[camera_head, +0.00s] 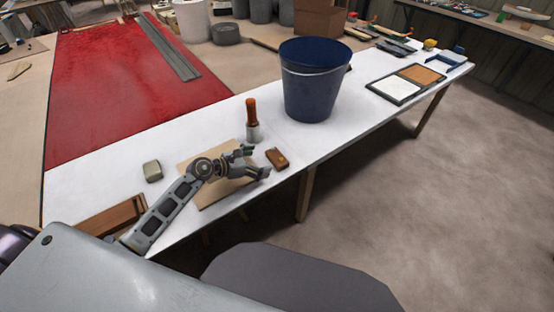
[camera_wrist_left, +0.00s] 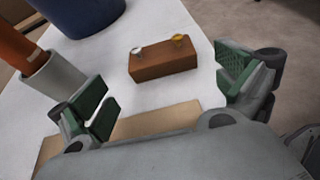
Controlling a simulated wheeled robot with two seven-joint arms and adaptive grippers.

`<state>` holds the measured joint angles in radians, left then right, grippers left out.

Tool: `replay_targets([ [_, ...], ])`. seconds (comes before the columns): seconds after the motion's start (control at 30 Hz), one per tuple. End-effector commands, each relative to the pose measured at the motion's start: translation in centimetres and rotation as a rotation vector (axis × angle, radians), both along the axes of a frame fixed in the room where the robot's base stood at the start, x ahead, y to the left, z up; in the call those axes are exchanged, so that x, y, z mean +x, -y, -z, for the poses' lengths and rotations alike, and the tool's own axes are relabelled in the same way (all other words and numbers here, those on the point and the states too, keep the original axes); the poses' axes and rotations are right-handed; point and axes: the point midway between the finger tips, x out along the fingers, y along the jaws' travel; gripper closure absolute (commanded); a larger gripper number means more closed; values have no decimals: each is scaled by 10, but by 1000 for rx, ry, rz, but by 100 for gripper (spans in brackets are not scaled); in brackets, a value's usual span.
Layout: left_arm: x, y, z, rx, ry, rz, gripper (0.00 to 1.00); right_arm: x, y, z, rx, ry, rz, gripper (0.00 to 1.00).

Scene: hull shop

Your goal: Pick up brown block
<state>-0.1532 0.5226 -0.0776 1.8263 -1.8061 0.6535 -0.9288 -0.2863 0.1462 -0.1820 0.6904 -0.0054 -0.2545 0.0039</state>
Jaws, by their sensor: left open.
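The brown block (camera_head: 277,158) lies on the white table near its front edge, just right of my left gripper (camera_head: 256,161). In the left wrist view the brown block (camera_wrist_left: 163,62) shows a light knob and a yellowish knob on its top. My left gripper (camera_wrist_left: 170,98) is open, with its green-padded fingers spread to either side. The block is ahead of the fingertips, apart from them, with nothing between the fingers. My right gripper is not in either view.
An orange-handled tool in a grey cup (camera_head: 253,131) stands just behind the gripper. A blue bucket (camera_head: 309,95) stands further right. A thin tan board (camera_head: 218,190) lies under my left arm. A small grey-green block (camera_head: 152,171) sits left.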

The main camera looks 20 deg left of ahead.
Motion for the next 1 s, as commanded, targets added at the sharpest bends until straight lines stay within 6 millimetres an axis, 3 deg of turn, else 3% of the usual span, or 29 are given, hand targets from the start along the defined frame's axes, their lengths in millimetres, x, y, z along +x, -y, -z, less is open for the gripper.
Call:
replay_targets([
  [0.67, 10, 9, 4, 0, 0, 1, 0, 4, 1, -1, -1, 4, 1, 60],
  [1.0, 25, 23, 11, -1, 0, 2, 0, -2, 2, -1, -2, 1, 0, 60],
])
